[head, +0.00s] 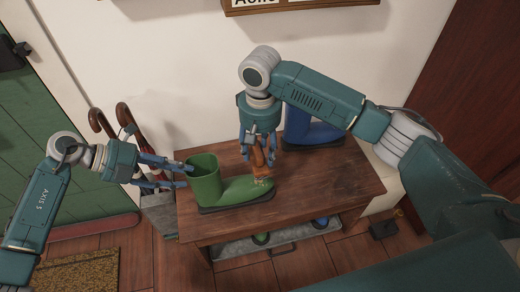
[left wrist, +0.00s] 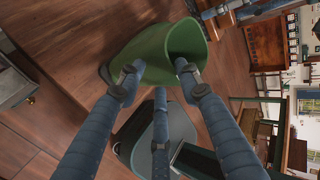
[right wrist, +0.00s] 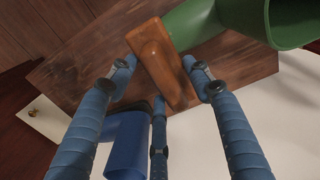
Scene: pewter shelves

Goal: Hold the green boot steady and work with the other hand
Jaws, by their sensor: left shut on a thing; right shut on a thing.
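The green boot (head: 206,184) stands upright on the wooden bench, its toe to the right; its shaft shows in the left wrist view (left wrist: 152,50) and part of it in the right wrist view (right wrist: 200,22). My left gripper (head: 180,172) is shut on the boot's shaft near the top opening, from the left. My right gripper (head: 260,143) points down over the toe and is shut on a brown wooden brush (head: 260,160), also in the right wrist view (right wrist: 160,60). The brush's lower end is at the toe; whether it touches is hard to tell.
A grey tray (head: 270,240) with footwear is below. An umbrella stand (head: 158,212) is left of the bench. The bench's right part is clear.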

